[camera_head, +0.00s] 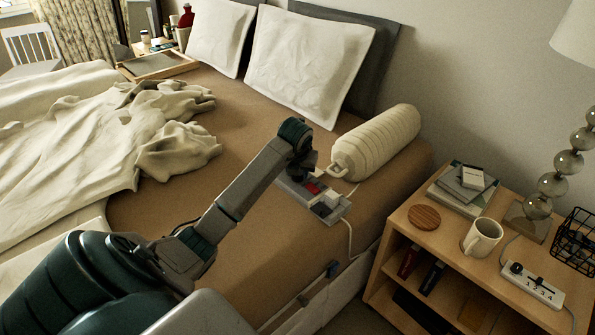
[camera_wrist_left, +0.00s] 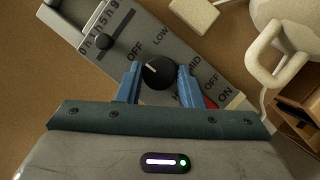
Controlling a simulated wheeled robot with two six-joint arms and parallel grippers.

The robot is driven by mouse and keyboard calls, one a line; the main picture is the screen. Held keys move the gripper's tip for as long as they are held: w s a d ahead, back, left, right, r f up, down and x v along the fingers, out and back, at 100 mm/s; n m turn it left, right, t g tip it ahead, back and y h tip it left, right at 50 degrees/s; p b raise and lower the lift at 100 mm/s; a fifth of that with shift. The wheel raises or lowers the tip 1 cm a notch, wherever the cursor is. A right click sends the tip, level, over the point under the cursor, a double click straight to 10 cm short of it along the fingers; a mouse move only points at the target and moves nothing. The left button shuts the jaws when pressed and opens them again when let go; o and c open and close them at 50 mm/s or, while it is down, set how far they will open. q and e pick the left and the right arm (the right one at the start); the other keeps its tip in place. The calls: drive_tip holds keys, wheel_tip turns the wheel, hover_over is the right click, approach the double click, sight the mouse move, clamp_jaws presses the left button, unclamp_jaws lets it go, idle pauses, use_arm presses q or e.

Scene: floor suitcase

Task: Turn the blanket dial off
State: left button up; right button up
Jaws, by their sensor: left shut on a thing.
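The grey blanket control box (camera_head: 327,208) lies on the bed beside the rolled bolster. In the left wrist view its black round dial (camera_wrist_left: 159,74) has a white pointer line aimed to the upper left, roughly at an OFF label (camera_wrist_left: 135,48). LOW and MID labels follow around the dial. My left gripper (camera_wrist_left: 160,82) is shut on the dial, one blue finger on each side. In the head view the left gripper (camera_head: 302,172) reaches down over the box's far end and hides the dial. My right gripper is not in view.
A slider knob (camera_wrist_left: 104,41) and a partly hidden red switch (camera_wrist_left: 210,103) flank the dial. A ribbed bolster (camera_head: 375,143) lies close behind the box. A nightstand (camera_head: 408,228) with a mug (camera_head: 482,238) and a power strip (camera_head: 532,285) stands at the right.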

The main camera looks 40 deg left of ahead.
use_arm(q)
drive_tip(key=o, duration=1)
drive_tip(key=shift+c, duration=0.2)
drive_tip(key=v, duration=1)
drive_tip(key=shift+r+p, duration=0.35)
drive_tip(key=shift+p, duration=0.1)
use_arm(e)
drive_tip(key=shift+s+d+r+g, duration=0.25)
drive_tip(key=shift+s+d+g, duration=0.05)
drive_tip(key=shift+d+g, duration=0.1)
use_arm(q)
drive_tip(key=shift+s+d, duration=0.1)
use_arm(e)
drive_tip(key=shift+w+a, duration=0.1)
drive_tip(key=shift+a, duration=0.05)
use_arm(q)
drive_tip(key=shift+f, duration=0.1)
